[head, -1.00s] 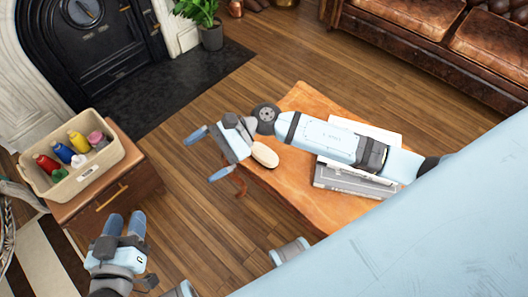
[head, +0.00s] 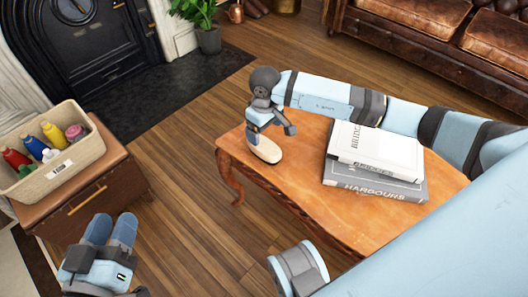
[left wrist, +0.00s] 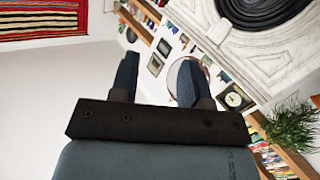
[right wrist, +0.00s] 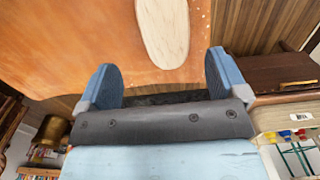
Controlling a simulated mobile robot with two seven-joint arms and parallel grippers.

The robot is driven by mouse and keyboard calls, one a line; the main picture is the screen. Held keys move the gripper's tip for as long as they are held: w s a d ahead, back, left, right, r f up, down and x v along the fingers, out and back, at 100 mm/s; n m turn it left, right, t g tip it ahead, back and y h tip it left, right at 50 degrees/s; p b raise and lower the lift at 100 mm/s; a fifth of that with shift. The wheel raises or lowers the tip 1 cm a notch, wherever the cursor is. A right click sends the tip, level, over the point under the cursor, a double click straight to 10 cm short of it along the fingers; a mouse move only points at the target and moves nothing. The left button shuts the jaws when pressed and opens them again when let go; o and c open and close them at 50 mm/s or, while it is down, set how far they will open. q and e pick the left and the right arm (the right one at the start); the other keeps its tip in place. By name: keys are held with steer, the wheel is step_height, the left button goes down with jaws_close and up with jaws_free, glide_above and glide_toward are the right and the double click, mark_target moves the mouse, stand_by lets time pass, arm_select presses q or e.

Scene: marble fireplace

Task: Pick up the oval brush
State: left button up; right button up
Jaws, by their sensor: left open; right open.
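The oval brush (head: 264,148) lies on the near-left end of the orange wooden table, its pale wooden oval back facing up. In the right wrist view the brush (right wrist: 165,30) lies beyond my open fingers, roughly in line with the gap between them. My right gripper (head: 262,128) is above the brush, pointing down, open and empty. It hides part of the brush in the head view. The right wrist view shows its two spread blue fingers (right wrist: 162,78). My left gripper (head: 112,229) is open and empty at the lower left, away from the table; it also shows in the left wrist view (left wrist: 158,75).
Stacked books (head: 375,165) lie on the table (head: 290,185), under and beside my right arm. A small wooden cabinet (head: 105,185) at the left bears a beige bin (head: 60,170) with several colourful bottles. A fireplace, plant and leather sofa stand behind. Floor between cabinet and table is clear.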

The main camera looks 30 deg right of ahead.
mark_target(264, 144)
step_height(264, 144, down, 3)
steer(key=shift+a+f+b, duration=0.1)
steer(key=shift+b, duration=0.3)
steer(key=f+b, duration=0.1)
steer(key=f, duration=0.1)
steer(key=f+b, duration=0.1)
steer(key=f, duration=0.1)
steer(key=shift+s+a+f, duration=0.2)
steer(key=shift+f, duration=0.2)
steer(key=c, duration=1)
arm_select(q)
steer(key=shift+w+a+f+m, duration=0.2)
steer(key=shift+w+f+m, duration=0.05)
steer(key=shift+f+m, duration=0.2)
steer(key=shift+w+a+f+m, duration=0.15)
steer(key=shift+w+f+m, duration=0.1)
steer(key=shift+f+m, duration=0.15)
arm_select(e)
steer(key=shift+c, duration=0.3)
